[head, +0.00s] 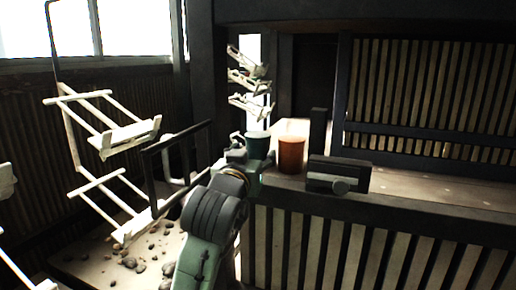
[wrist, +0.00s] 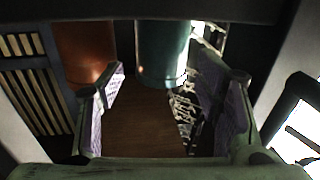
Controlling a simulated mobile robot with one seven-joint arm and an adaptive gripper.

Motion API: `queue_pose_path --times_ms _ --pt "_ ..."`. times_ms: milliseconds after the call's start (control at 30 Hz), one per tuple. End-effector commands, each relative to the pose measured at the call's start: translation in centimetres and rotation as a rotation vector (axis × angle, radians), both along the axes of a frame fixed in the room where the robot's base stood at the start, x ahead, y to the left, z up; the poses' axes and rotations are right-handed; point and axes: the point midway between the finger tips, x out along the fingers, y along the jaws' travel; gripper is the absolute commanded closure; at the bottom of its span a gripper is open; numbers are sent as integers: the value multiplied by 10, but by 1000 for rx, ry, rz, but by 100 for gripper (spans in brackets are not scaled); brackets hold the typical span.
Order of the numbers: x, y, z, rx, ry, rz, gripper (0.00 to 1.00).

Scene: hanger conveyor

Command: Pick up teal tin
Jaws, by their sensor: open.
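The teal tin (head: 257,145) stands upright on the wooden counter, just behind my gripper (head: 245,160) in the head view. My gripper partly hides its lower part there. In the wrist view the teal tin (wrist: 162,55) shows at top centre, beyond the two purple-padded fingers. My gripper (wrist: 160,110) is open, and the gap between its fingers is empty. I cannot tell from these frames whether a finger touches the tin.
An orange-brown tin (head: 291,154) stands close to the right of the teal tin; it also shows in the wrist view (wrist: 85,50). A dark box with a knob (head: 338,174) sits further right. Pale hanging racks (head: 110,140) are at left. The counter (head: 420,188) is clear at right.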

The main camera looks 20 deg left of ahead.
Motion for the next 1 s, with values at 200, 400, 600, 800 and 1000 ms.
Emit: queue_pose_path --times_ms 200,400,600,800,1000 --pt "33 6 3 -1 2 0 41" --pt "45 7 2 0 0 1 41" --pt "44 7 2 0 0 1 44" --pt "44 7 2 0 0 1 57" --pt "44 7 2 0 0 1 70"
